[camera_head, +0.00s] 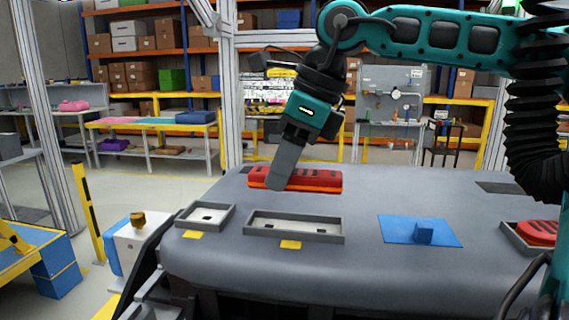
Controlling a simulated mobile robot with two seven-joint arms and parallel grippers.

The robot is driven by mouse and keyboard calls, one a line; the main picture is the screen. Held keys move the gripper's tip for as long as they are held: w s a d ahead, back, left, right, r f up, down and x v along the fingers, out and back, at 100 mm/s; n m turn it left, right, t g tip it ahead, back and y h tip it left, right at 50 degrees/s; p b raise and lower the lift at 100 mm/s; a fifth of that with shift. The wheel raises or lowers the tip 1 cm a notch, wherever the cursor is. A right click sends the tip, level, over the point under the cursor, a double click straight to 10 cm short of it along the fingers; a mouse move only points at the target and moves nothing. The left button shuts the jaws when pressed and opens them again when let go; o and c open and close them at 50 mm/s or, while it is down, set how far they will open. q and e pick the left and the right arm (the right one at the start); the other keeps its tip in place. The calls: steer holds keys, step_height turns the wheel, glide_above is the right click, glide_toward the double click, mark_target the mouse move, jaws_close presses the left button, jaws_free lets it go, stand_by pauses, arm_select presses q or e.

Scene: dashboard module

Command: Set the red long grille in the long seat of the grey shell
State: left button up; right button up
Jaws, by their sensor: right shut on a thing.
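The red long grille (318,176), with an orange lower edge, is toward the back of the grey surface (360,260). My right gripper (277,182) comes down from above, tilted, and is shut on the grille near its left end. The fingers hide part of the grille. I cannot tell whether the grille touches the surface. My left gripper is not in view.
A shorter grey-rimmed seat (181,219) is left of the long one. A blue plate with a block (400,230) lies to the right. Another red slotted piece (538,231) sits in a grey tray at the right edge. Yellow tags (290,245) mark the front.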

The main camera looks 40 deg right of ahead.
mark_target(276, 227)
steer(key=shift+f+b, duration=2.3)
steer(key=shift+f, duration=0.55)
steer(key=shift+s+f, duration=0.1)
steer(key=shift+f, duration=0.05)
steer(key=o, duration=1.1)
steer(key=shift+s+f, duration=0.1)
steer(key=shift+f, duration=0.15)
steer(key=shift+o, duration=0.2)
steer(key=p+v, duration=0.1)
steer(key=v, duration=1.2)
steer(key=shift+r, duration=0.35)
